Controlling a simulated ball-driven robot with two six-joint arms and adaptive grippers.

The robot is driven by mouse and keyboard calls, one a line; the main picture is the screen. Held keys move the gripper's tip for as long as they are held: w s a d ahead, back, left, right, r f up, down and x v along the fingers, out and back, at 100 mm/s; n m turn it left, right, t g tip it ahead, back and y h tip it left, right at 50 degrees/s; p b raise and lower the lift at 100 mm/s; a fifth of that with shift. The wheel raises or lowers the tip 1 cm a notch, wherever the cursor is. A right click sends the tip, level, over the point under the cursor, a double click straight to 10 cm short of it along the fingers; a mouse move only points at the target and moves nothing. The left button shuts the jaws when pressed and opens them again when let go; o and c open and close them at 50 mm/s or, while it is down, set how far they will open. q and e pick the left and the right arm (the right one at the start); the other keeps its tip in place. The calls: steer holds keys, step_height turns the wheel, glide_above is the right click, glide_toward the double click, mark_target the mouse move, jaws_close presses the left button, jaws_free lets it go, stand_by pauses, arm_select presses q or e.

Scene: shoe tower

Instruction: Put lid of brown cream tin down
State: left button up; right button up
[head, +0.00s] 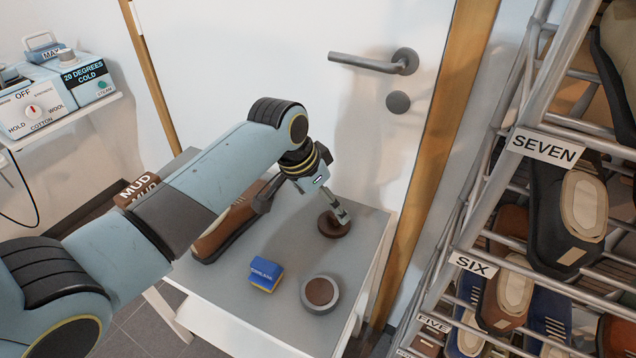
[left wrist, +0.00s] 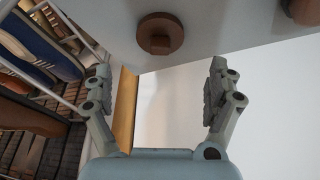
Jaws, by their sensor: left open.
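The brown lid (head: 331,230) is a round disc lying flat on the grey table near its far right part. The brown cream tin (head: 321,292) stands uncovered nearer the front, with a pale rim and brown cream inside. My left gripper (head: 339,210) is just over the lid in the head view. In the left wrist view its fingers (left wrist: 160,88) are spread wide with nothing between them. My right gripper is not in view.
A brown shoe (head: 228,228) lies on the table (head: 222,306), partly behind my left arm. A blue and yellow block (head: 265,275) sits left of the tin. A shoe rack (head: 465,235) stands close on the right. A white door (head: 400,165) is behind the table.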

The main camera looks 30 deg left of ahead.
arm_select(q)
steer(key=v, duration=0.4)
steer(key=shift+s, duration=0.1)
stand_by(0.4)
